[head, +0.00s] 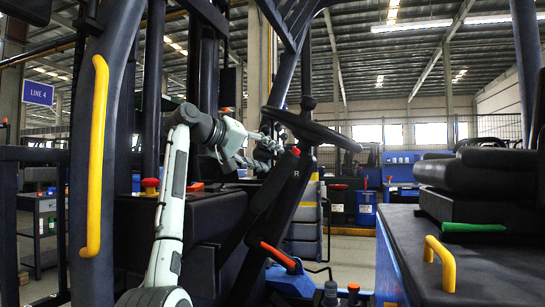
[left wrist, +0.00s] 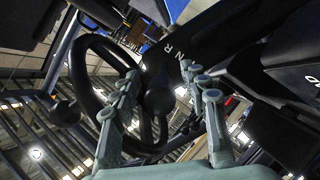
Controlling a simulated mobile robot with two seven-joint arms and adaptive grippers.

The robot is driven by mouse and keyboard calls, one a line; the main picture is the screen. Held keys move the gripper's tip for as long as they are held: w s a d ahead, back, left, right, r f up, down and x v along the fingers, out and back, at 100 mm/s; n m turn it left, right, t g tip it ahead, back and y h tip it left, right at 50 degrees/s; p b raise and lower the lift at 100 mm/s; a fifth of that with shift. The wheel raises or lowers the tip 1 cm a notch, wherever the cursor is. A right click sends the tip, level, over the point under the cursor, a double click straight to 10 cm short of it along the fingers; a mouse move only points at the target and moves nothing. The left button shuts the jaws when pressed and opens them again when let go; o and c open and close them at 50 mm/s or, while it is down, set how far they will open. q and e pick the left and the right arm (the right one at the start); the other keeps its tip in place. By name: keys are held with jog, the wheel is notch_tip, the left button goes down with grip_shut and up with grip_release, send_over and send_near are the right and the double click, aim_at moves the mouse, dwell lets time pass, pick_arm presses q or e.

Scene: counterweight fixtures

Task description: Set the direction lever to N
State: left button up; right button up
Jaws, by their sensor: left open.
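The steering column (head: 292,190) rises at the middle of the head view with a white R on its side. In the left wrist view the column (left wrist: 205,42) shows the letters N and R. My left gripper (head: 264,142) is just left of the column top, under the steering wheel. In the left wrist view its two fingers (left wrist: 165,82) are apart. A dark rounded knob (left wrist: 159,95) shows between them; I cannot tell whether it is the direction lever's end or whether a finger touches it. The lever's setting is not clear. My right gripper is not in view.
The black steering wheel (head: 318,131) is close above the gripper. An orange-handled lever (head: 278,255) is low on the column. A black seat (head: 475,178) and a yellow grab handle (head: 440,262) are at the right. A long yellow handrail (head: 97,155) is at the left.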

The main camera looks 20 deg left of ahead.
aim_at(276, 158)
pick_arm(q)
jog(key=shift+x, duration=1.1)
jog(key=shift+c, duration=0.2)
grip_shut()
